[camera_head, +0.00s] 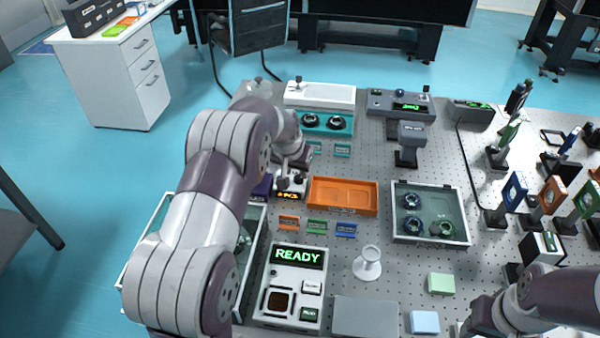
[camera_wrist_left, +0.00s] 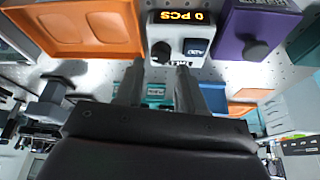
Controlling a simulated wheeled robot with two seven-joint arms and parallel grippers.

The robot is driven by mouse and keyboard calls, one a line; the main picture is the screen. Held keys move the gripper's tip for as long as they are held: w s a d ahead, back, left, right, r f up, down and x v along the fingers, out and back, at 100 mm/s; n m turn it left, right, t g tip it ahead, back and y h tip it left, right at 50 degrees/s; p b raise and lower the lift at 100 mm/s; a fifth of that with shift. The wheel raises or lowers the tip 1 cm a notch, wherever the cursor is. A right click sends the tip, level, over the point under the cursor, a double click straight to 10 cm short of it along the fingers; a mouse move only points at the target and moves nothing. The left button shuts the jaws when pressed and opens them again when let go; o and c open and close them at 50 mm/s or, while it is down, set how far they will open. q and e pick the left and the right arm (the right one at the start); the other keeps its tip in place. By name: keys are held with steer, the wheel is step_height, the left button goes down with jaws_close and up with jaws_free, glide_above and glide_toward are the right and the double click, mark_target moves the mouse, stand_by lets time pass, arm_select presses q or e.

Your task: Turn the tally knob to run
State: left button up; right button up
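The tally box (camera_wrist_left: 180,28) is white with an amber display reading "0 PCS" in the left wrist view. Its front has a dark round knob (camera_wrist_left: 162,52) and a dark square button (camera_wrist_left: 196,47) beside it. In the head view the tally box (camera_head: 289,195) is partly hidden by my left wrist. My left gripper (camera_wrist_left: 160,72) has its two fingers apart, with nothing visibly held.
An orange tray (camera_head: 343,210) and a purple box (camera_wrist_left: 258,28) flank the tally box. Several coloured label plates lie in front. A white device (camera_head: 297,281) reading "READY", a glass-walled tray (camera_head: 398,234) and a white stand (camera_head: 367,264) are nearby on the perforated table.

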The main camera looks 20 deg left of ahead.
mark_target(299, 176)
arm_select(q)
steer(key=shift+x, duration=2)
jaws_close()
